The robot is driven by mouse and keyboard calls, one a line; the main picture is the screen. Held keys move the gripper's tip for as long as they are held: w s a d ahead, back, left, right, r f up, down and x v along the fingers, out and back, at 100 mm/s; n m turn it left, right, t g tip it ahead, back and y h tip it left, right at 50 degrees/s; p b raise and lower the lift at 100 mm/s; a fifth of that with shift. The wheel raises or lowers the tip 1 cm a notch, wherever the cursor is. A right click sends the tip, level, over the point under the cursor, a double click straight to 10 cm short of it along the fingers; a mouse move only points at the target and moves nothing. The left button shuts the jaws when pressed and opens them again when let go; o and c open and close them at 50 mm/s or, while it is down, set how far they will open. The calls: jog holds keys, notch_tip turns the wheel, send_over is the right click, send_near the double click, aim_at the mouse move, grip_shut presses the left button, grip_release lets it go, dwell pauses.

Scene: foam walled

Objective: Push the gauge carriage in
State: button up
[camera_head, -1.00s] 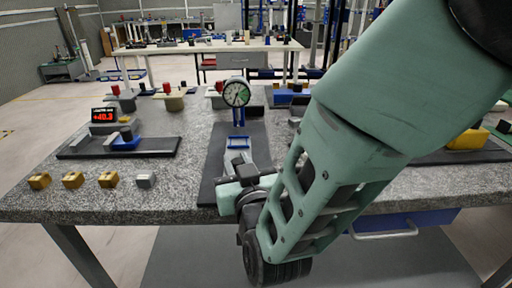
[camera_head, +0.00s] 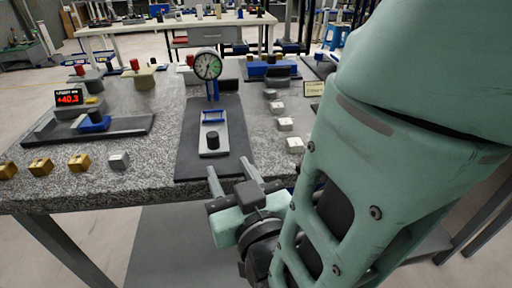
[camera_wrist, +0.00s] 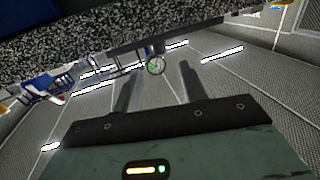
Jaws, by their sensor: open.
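A round dial gauge (camera_head: 208,66) with a pale green and white face stands on a blue post at the back of a dark base plate (camera_head: 190,164). In front of it, the grey carriage (camera_head: 213,127) with a black knob (camera_head: 211,141) lies along the plate, its far end by the blue frame (camera_head: 214,116). My gripper (camera_head: 232,168) is open and empty at the near table edge, just in front of the plate and slightly right of the knob, apart from the carriage.
A second station with a red display (camera_head: 69,97) and a blue block (camera_head: 94,123) stands at left. Several pale blocks (camera_head: 284,124) line the plate's right side.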

jog(key=p+v, duration=0.6)
jog(key=p, duration=0.3)
jog(key=shift+p, duration=0.35)
jog(key=shift+s, duration=0.1)
jog(key=shift+o, duration=0.4)
